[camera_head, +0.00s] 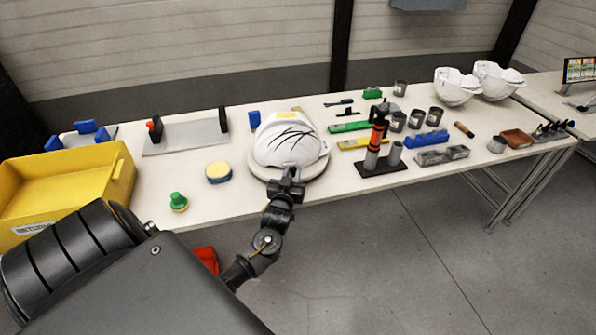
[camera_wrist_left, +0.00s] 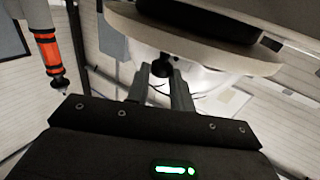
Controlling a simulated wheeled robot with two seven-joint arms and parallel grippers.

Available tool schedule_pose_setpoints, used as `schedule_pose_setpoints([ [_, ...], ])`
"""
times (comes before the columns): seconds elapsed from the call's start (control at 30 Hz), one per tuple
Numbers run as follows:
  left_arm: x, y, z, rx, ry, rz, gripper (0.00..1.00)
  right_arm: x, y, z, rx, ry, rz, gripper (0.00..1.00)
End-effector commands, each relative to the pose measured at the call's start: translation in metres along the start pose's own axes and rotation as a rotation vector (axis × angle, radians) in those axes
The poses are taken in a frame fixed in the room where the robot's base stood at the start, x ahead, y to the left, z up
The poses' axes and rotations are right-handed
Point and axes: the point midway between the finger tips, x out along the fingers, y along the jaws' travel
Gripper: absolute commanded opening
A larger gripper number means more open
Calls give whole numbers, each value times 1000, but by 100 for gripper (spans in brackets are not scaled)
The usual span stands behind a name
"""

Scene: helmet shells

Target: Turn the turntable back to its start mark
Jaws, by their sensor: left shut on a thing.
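The turntable (camera_head: 318,168) is a round pale disc near the table's front edge, with a white helmet shell (camera_head: 284,138) sitting on it. Black branching lines run over the shell, and a yellow patch is near its top. My left gripper (camera_head: 291,177) is at the disc's front rim. In the left wrist view, my left gripper (camera_wrist_left: 162,82) is shut on a small dark knob (camera_wrist_left: 161,66) at the turntable's rim (camera_wrist_left: 205,42). That view looks upside down. I cannot make out a start mark. My right gripper is not in view.
A yellow bin (camera_head: 68,187) stands at the left. A red-and-black tool (camera_head: 378,137) stands upright close on the right. Two white shells (camera_head: 455,87) sit at the far right.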

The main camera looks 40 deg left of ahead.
Motion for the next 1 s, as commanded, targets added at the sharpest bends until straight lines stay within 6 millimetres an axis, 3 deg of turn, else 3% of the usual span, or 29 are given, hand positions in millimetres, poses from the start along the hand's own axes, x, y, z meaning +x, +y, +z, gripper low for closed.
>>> schedule_pose_setpoints([
  [0.13,-4,-18,0,5,-1,90,0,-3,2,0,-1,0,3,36],
  [0.5,-6,-20,0,-2,-5,121,0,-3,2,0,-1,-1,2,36],
  [0.53,-6,-20,0,-2,-5,121,27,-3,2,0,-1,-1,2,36],
  [0.67,-6,-19,0,-2,-4,122,44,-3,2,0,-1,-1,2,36],
  [1.0,-10,-19,1,-2,-4,123,44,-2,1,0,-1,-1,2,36],
])
